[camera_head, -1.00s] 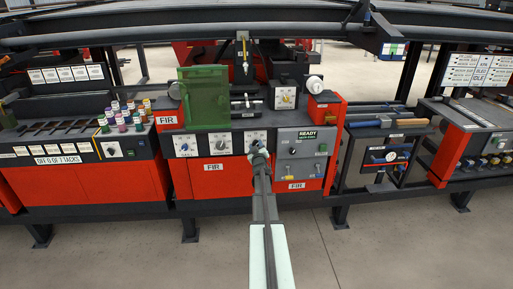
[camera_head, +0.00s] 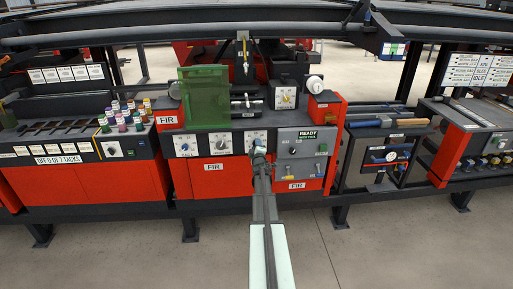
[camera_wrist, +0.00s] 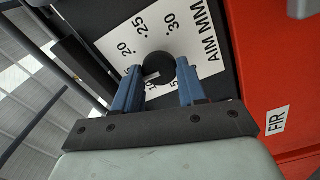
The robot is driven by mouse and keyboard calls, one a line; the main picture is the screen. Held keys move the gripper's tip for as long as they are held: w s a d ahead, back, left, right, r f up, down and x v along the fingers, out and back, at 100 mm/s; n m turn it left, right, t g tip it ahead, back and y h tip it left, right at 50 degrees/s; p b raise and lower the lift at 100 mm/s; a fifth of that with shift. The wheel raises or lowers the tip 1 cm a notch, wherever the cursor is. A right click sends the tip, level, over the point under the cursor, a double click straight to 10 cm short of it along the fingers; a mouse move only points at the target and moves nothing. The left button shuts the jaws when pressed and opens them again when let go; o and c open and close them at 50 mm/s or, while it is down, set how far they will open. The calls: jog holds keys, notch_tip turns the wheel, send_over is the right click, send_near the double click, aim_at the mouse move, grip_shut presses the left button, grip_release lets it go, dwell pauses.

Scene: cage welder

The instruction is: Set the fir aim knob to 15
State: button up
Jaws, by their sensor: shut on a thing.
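The fir aim knob is a dark round knob (camera_wrist: 159,67) on a white dial plate (camera_wrist: 190,45) marked "AIM MM" in the wrist view. The numbers 20, 25 and 30 show on the plate; the lower numbers are partly hidden by a finger. My gripper (camera_wrist: 159,82) has a blue finger on either side of the knob and is shut on it. A small white mark shows at the knob's lower left, but its exact reading is unclear. In the head view my gripper (camera_head: 259,154) covers the knob and the lower part of its dial plate (camera_head: 256,135).
Two more white dial plates (camera_head: 185,145) (camera_head: 218,143) sit left of the aim dial on the red FIR station. A grey panel (camera_head: 303,152) reading "READY" is close on the right. A green shield (camera_head: 205,98) stands above the left dials.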

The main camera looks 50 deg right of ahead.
jog(key=shift+n, duration=0.3)
jog(key=o, duration=1.1)
jog(key=shift+c, duration=0.2)
jog(key=shift+a, duration=0.1)
jog(key=v, duration=1.3)
jog(key=shift+s+a, duration=0.2)
jog(key=shift+s, duration=0.05)
jog(key=shift+r, duration=0.1)
